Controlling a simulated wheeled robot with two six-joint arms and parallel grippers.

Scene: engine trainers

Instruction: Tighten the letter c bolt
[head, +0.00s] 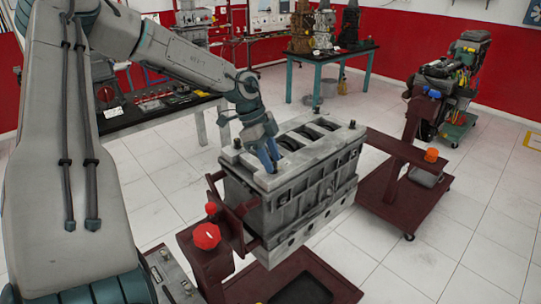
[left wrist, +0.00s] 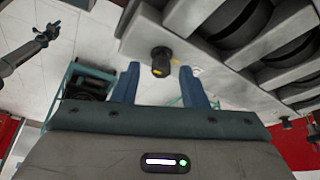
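The grey engine block (head: 300,185) sits on a dark red stand, with round cylinder openings along its top. My left gripper (head: 268,158) points down at the near left part of the block's top. In the left wrist view its two blue fingers (left wrist: 159,70) are apart, and a dark round bolt (left wrist: 161,60) shows between their tips, at the edge of the block (left wrist: 218,62). I cannot tell whether the fingers touch it. A small pale and yellow mark lies beside the bolt; no letter is readable. Another small bolt (head: 237,143) stands on the block's top.
The stand has a red knob (head: 206,236) at the near left and an orange knob (head: 431,155) on its right arm. A workbench (head: 150,112) stands behind at left, a teal-legged table (head: 330,57) at the back. Another engine on a trolley (head: 452,75) is at right. White floor is open at right.

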